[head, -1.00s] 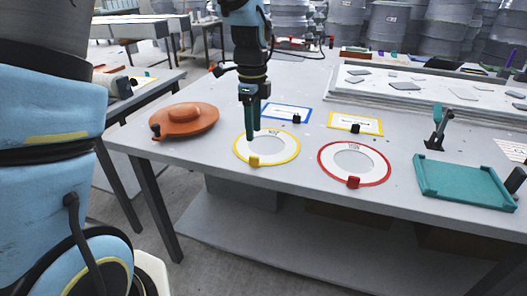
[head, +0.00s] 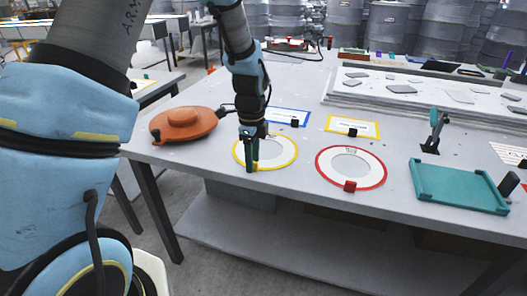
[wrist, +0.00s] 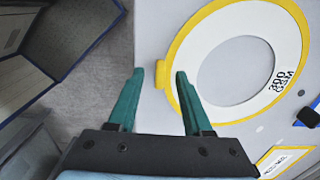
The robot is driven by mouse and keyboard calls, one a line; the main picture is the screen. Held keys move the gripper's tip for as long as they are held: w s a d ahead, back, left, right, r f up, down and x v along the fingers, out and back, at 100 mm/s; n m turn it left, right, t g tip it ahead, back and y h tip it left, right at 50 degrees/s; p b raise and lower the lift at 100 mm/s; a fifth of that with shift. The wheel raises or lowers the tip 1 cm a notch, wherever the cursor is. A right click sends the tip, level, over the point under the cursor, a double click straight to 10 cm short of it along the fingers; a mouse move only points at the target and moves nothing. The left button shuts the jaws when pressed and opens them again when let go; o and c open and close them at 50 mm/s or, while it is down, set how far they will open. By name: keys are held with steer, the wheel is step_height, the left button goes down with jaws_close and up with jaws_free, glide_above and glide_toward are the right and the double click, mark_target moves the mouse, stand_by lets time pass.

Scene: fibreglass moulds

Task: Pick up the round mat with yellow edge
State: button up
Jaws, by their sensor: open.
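The round mat with yellow edge (head: 285,162) lies flat on the grey table. It is a white ring with a grey middle, and its yellow tab shows in the wrist view (wrist: 161,74). My gripper (head: 251,168) is at the mat's front edge and hides the tab in the head view. In the wrist view my gripper (wrist: 160,78) is open, with the green fingertips on either side of the tab. I cannot tell whether the fingers touch the mat or how high they are above the table.
A similar red-edged mat (head: 379,177) lies to the right. An orange lidded piece (head: 184,124) is to the left. Blue-edged (head: 301,111) and yellow-edged (head: 372,129) rectangular cards lie behind. A teal tray (head: 460,187) is at the right. The table's front edge is close to my gripper.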

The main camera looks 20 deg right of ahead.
jaws_close()
stand_by(0.6)
